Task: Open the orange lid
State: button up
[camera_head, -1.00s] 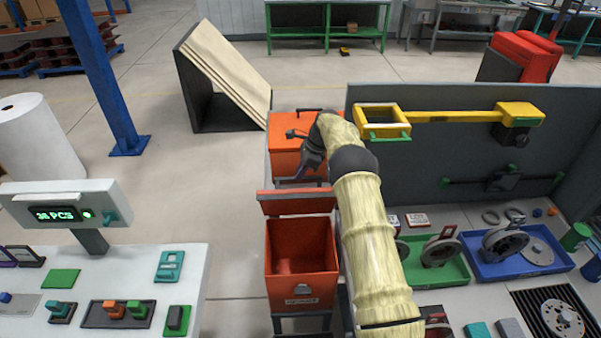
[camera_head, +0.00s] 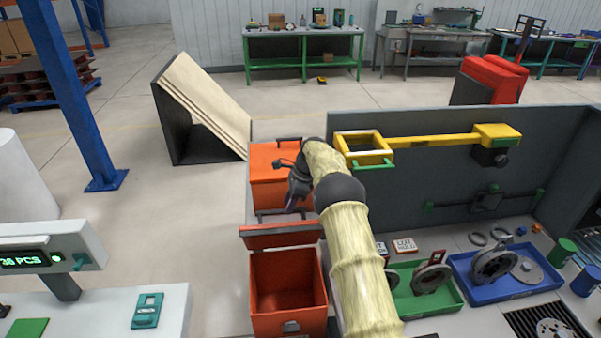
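A near orange bin (camera_head: 289,296) stands left of my arm with its orange lid (camera_head: 281,235) raised at the back edge, so its empty-looking inside shows. Behind it is a second orange box (camera_head: 268,163) with its orange lid down and a dark handle along its far top edge. My gripper (camera_head: 284,172) is at the right side of this far box, in front of or touching its top; I cannot tell which. The gripper is dark, small and partly hidden by my arm, so its fingers are not clear.
A grey panel (camera_head: 450,180) with a yellow arm fixture (camera_head: 430,146) stands to the right. Green (camera_head: 440,303) and blue (camera_head: 512,290) trays with metal parts lie below it. A white counter (camera_head: 110,318) is at left.

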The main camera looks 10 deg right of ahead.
jog(key=a+b+v, duration=0.1)
jog(key=v, duration=1.5)
jog(key=shift+s+r, duration=0.4)
jog(key=shift+r, duration=0.05)
jog(key=s+f+n+t+h, duration=0.1)
jog(key=s+n, duration=0.8)
jog(key=s, duration=1)
jog(key=s+f+n+t+h, duration=0.1)
jog(key=s+f+n+h, duration=0.2)
jog(key=s, duration=1.6)
notch_tip(320, 180, down, 3)
jog(key=n, duration=0.6)
jog(key=shift+d+f, duration=0.15)
jog(key=shift+d, duration=0.1)
jog(key=shift+s+a+n, duration=0.1)
jog(key=shift+a+n, duration=0.05)
jog(key=shift+n, duration=0.15)
